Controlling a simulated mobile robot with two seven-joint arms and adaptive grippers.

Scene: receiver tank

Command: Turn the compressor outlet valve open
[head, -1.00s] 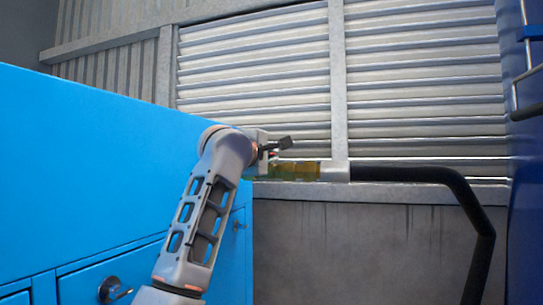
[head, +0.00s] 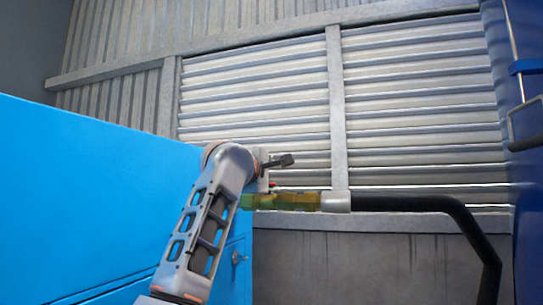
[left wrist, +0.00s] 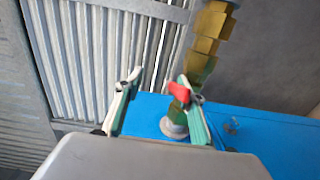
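The compressor outlet valve shows as a brass fitting (head: 290,201) at the right side of the blue cabinet, with a small red handle (head: 272,184) above it. In the left wrist view the brass fitting (left wrist: 204,45) runs down to the blue surface, and the red handle (left wrist: 179,92) lies at the inner side of the right-hand finger. I cannot tell whether they touch. My left gripper (left wrist: 157,86) is open, its fingers apart with nothing clearly held between them. In the head view the left gripper (head: 280,161) is just above the fitting, partly hidden by its own wrist. My right gripper is not visible.
The blue cabinet (head: 90,200) fills the left side. A pale collar (head: 336,201) joins the fitting to a black hose (head: 410,203) that bends down at right. A louvred wall (head: 420,110) stands behind. A dark blue body (head: 526,190) stands at the far right.

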